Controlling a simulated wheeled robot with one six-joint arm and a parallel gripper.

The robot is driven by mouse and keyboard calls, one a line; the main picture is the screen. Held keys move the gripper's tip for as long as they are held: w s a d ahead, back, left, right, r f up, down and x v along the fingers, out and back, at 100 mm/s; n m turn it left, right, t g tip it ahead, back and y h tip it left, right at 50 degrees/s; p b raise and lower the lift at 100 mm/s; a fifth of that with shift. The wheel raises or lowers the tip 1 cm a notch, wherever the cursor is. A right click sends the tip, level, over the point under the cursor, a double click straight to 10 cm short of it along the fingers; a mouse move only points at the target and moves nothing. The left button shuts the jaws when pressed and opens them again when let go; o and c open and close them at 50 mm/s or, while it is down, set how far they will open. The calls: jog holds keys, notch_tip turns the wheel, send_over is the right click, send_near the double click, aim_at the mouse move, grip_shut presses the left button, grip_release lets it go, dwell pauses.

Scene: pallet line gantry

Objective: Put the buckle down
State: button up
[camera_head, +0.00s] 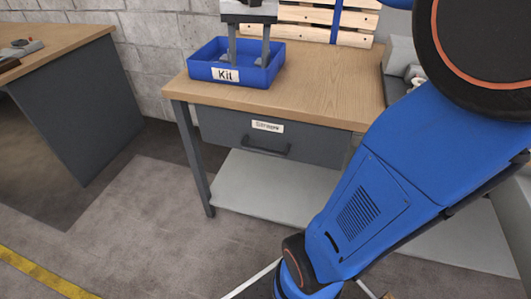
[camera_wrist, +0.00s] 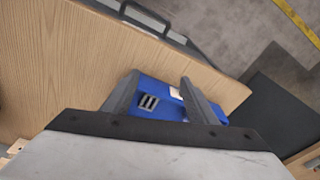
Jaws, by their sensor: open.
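The buckle (camera_wrist: 148,102) is a small grey slotted piece. In the wrist view it shows over the blue Kit bin, between my fingers and nearer the left one. I cannot tell whether it touches the bin floor or a finger. The blue bin (camera_head: 205,71), labelled Kit, stands on the wooden bench; it also shows in the wrist view (camera_wrist: 150,84). My gripper (camera_head: 248,62) points down into the bin with its two fingers apart. The wrist view also shows my gripper (camera_wrist: 160,78) open. The bin's front wall partly hides its contents in the head view.
The wooden bench top (camera_head: 310,88) is clear right of the bin. A closed grey drawer (camera_head: 225,130) with a label and handle sits below. A wooden pallet (camera_head: 310,17) stands behind. Another bench (camera_head: 60,45) is at the left, across a floor gap.

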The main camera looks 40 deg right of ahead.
jog(key=s+a+f+n+t, duration=0.1)
jog(key=s+a+f+n, duration=0.2)
jog(key=s+f, duration=0.5)
jog(key=s+a+f+n+t, duration=0.2)
jog(key=s+a+f, duration=0.3)
jog(key=s+f, duration=0.3)
jog(key=s+n, duration=0.1)
jog(key=s, duration=0.2)
jog(key=shift+s+f+n, duration=0.2)
jog(key=shift+f+n, duration=0.2)
jog(key=shift+a, duration=0.1)
